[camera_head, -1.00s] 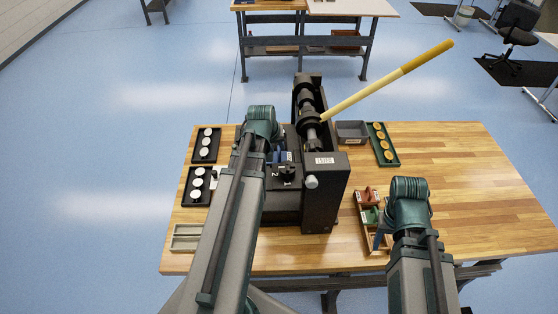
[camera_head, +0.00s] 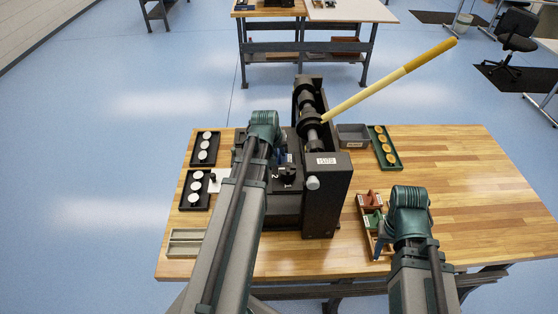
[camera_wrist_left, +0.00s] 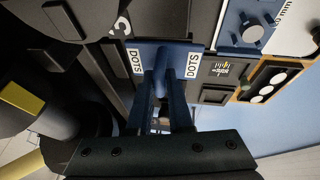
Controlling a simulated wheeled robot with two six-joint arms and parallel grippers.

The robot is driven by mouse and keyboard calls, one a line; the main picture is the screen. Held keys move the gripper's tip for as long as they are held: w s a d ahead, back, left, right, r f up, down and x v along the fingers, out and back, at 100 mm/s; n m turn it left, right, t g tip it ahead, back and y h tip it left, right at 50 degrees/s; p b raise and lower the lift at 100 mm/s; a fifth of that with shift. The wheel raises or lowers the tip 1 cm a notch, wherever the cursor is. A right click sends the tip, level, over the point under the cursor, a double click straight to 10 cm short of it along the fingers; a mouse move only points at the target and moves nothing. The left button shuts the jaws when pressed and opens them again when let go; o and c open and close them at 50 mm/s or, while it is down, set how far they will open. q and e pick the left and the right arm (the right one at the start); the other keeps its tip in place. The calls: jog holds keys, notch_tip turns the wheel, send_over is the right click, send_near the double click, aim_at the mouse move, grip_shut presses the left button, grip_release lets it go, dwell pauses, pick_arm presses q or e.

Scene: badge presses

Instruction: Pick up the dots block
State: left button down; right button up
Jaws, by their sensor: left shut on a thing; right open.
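The dots block (camera_wrist_left: 166,48) is blue with two white DOTS labels, in the left wrist view. My left gripper (camera_wrist_left: 164,88) is shut on its narrow middle part, between the labels. The block is beside the dark press; I cannot tell whether it touches the surface below. In the head view my left arm mostly hides the block and the left gripper (camera_head: 278,156). My right gripper (camera_head: 381,242) is open beside a wooden tray at the front right, largely hidden by its own wrist.
The black press (camera_head: 325,195) with a long yellow lever (camera_head: 390,80) stands mid-table. The wooden tray (camera_head: 362,210) holds red and green blocks. Black trays (camera_head: 205,137) of white discs are at left. A grey bin (camera_head: 353,134) and green tray (camera_head: 396,160) are behind. The table's right side is clear.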

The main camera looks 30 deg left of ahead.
pick_arm(q)
jog(key=shift+r, duration=0.1)
notch_tip(320, 180, up, 10)
jog(key=p, duration=1)
